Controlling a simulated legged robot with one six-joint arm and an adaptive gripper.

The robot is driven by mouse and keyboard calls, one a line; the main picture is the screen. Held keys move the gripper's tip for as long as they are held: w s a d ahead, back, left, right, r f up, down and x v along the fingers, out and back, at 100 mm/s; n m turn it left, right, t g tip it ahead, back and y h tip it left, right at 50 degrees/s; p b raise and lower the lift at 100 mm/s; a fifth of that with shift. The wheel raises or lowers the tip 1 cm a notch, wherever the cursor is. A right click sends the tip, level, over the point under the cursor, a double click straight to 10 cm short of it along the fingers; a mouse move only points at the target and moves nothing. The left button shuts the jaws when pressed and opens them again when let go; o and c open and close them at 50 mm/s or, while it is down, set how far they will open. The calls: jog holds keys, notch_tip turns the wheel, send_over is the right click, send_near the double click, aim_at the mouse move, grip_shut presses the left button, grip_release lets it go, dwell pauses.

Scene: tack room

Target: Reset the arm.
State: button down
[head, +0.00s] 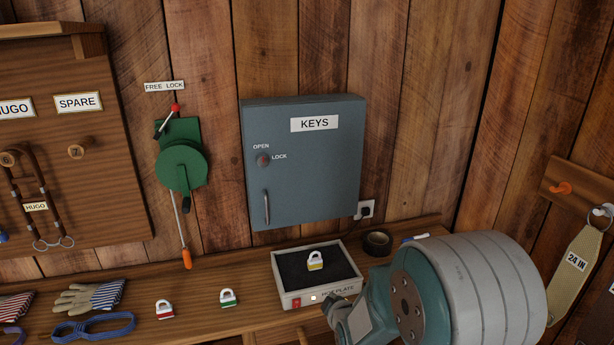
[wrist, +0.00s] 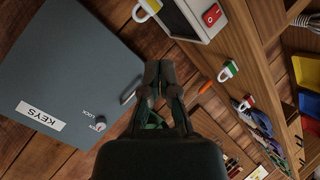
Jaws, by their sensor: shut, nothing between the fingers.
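My gripper (wrist: 159,70) shows in the wrist view with its two fingers closed together and nothing held. It is in the air, in front of the wall, with the grey KEYS cabinet (wrist: 65,80) to its left in that view. In the head view my arm reaches in from the lower right over the bench, and the gripper's fingertips cannot be made out there. The KEYS cabinet (head: 305,185) is closed on the plank wall, with a knob (head: 263,160) marked OPEN and LOCK and a vertical handle (head: 266,207).
A hot plate (head: 345,290) bears a yellow-banded padlock (head: 315,260). Green-banded (head: 228,298) and red-banded (head: 165,309) padlocks, gloves (head: 90,297) and a tape roll (head: 377,242) lie on the bench (head: 200,283). A green winch (head: 182,165) hangs left of the cabinet.

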jog(key=s+d+r+m+g+h, duration=0.1)
jog(key=s+d+r+m, duration=0.1)
jog(key=s+r, duration=0.15)
jog(key=s+d+r+m+g, duration=0.1)
jog(key=s+d+r+m, duration=0.1)
jog(key=r, duration=0.3)
jog(key=s+d+r+m+g, duration=0.1)
jog(key=s+r+m, duration=0.2)
jog(key=s, duration=0.5)
jog(key=s+d+r+m+g, duration=0.2)
jog(key=s+r+m, duration=0.1)
jog(key=s, duration=0.5)
jog(key=s+d+r+m+g+h, duration=0.1)
jog(key=s+d+r+m, duration=0.1)
jog(key=s, duration=0.6)
jog(key=shift+r+m+g, duration=0.3)
jog(key=shift+r+m, duration=0.2)
jog(key=shift+r, duration=0.2)
